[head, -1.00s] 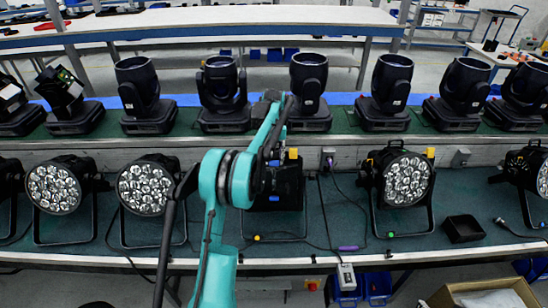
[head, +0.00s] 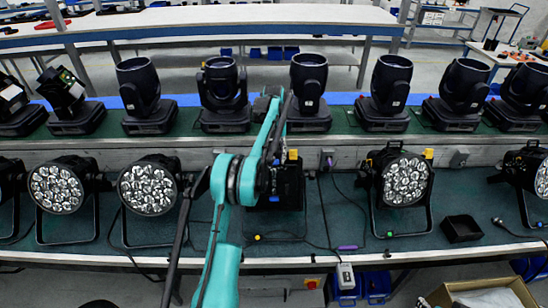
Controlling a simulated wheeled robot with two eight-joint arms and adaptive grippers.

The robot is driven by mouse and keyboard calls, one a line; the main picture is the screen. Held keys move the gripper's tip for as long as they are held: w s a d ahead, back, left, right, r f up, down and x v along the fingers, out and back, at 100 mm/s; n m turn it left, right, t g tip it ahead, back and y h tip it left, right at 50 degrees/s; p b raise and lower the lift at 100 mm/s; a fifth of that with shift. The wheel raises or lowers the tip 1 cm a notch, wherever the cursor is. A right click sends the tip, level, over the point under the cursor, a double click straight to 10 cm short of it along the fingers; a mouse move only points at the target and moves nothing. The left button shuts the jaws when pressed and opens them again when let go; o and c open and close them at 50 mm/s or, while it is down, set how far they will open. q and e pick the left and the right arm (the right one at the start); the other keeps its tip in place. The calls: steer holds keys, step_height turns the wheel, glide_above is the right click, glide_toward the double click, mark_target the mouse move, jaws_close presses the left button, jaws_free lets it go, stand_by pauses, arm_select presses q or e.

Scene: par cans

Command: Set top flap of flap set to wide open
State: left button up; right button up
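A black par can (head: 289,190) stands at the middle of the green work surface, largely behind my arm. A dark square part shows at its front and may be the flap set, but its top flap cannot be made out. My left arm comes up from the bottom and reaches over this lamp. My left gripper (head: 268,103) is at the far end of the forearm, above and behind the lamp, near the back row. Its fingers are small and mostly hidden, so I cannot tell whether they touch anything. My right gripper is out of view.
Other par cans stand left (head: 149,187) and right (head: 404,181) of the middle one. Several moving-head lights (head: 308,92) line the back shelf. A cardboard box (head: 482,293) is below the front edge.

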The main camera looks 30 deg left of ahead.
arm_select(q)
steer(key=shift+r, duration=0.1)
step_height(320, 180, up, 7)
steer(key=w, duration=0.1)
steer(key=shift+a, duration=0.3)
stand_by(0.7)
